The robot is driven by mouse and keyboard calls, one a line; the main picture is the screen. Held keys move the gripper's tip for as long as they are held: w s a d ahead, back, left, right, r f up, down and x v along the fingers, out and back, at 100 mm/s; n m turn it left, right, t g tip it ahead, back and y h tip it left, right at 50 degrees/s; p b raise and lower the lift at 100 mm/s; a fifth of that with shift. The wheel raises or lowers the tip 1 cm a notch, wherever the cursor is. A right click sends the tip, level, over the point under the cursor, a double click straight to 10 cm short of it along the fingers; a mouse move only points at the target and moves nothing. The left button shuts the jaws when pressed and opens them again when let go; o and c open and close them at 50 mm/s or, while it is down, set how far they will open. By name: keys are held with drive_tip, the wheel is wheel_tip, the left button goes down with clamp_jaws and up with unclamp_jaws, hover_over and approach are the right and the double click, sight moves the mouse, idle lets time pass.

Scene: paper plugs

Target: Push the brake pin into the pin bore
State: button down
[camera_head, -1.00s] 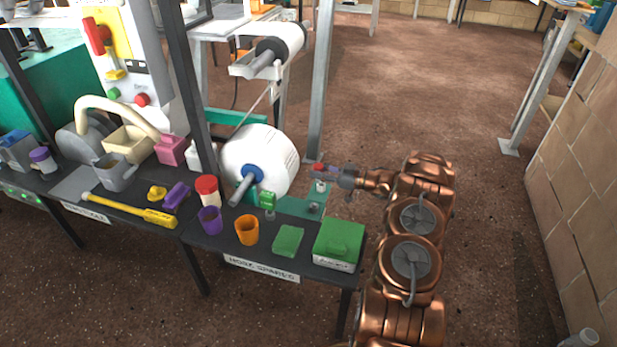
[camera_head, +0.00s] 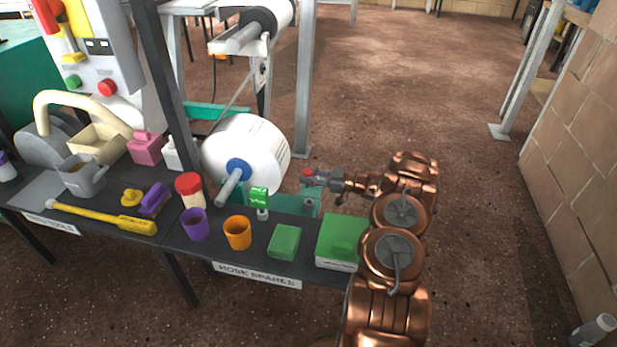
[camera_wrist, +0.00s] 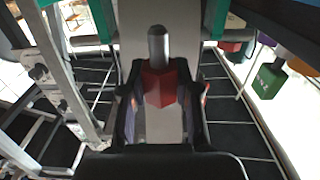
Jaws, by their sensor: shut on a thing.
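The brake pin has a red head and a grey metal shaft. My gripper (camera_wrist: 160,98) is shut on its red head (camera_wrist: 160,84) in the wrist view. The grey shaft (camera_wrist: 158,45) points away from the fingers over a pale flat surface. In the head view my gripper (camera_head: 314,177) and the small red head (camera_head: 307,172) are just right of the white roll (camera_head: 245,155), above a teal bracket (camera_head: 312,197). I cannot make out the pin bore, or whether the shaft tip touches anything.
The dark bench at front holds a green box (camera_head: 338,238), a green block (camera_head: 284,241), an orange cup (camera_head: 237,232), a purple cup (camera_head: 195,223) and a red-lidded jar (camera_head: 189,190). A grey post (camera_head: 304,90) stands behind. Open floor lies to the right.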

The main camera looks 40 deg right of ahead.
drive_tip(key=shift+s+d+r+p, duration=0.1)
drive_tip(key=shift+p, duration=0.5)
drive_tip(key=shift+f, duration=3)
drive_tip(key=shift+p, duration=0.85)
drive_tip(key=shift+f, duration=2.1)
drive_tip(key=c, duration=0.8)
unclamp_jaws()
drive_tip(key=shift+o, duration=0.2)
drive_tip(key=shift+s+d, duration=0.1)
